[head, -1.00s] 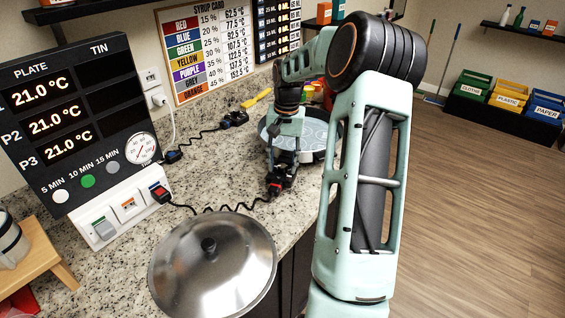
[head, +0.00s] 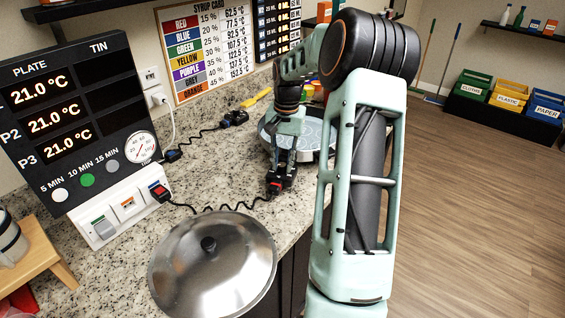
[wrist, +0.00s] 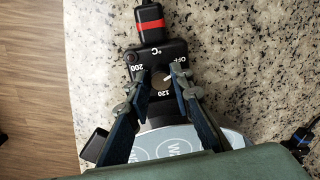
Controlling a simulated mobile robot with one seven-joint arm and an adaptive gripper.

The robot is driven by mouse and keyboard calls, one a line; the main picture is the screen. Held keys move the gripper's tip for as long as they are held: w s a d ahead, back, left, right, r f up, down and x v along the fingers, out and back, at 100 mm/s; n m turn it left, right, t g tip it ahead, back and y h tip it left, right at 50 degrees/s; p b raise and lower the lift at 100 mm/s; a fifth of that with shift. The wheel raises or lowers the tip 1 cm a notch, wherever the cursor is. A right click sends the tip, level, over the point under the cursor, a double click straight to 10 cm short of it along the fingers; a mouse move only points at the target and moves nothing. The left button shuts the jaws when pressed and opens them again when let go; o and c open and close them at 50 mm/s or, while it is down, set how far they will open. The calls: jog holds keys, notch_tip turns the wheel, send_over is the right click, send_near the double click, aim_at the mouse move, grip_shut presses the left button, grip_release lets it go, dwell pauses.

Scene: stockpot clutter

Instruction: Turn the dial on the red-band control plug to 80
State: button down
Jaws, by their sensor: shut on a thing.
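The red-band control plug (wrist: 165,55) is a black block on the granite counter, with a red band on its cable end (wrist: 150,24). Its face shows OFF, 200, 120 and °C around a dial (wrist: 161,80). A pale mark on the dial lies toward the OFF side; the exact setting is too small and partly covered to read. My gripper (wrist: 160,75) is shut on the dial, one finger on each side. In the head view my gripper (head: 280,178) is low over the plug, mostly hiding it; a bit of red (head: 275,187) shows.
A round plate (head: 325,152) stands behind my gripper. A steel lid (head: 215,265) lies in front. A coiled black cable (head: 215,208) runs to the socket box (head: 125,208). Another black plug (head: 235,118) lies farther back. The display panel (head: 75,120) stands at left.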

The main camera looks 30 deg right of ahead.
aim_at(282, 166)
jog(key=m+b, duration=0.1)
jog(key=m, duration=0.4)
jog(key=shift+a, duration=0.1)
jog(key=m, duration=0.5)
jog(key=shift+w+m, duration=0.1)
jog(key=shift+m, duration=0.2)
jog(key=shift+h, duration=0.3)
jog(key=c, duration=1.7)
grip_release()
jog(key=r, duration=1.2)
jog(key=shift+s+a, duration=0.1)
jog(key=shift+s, duration=0.25)
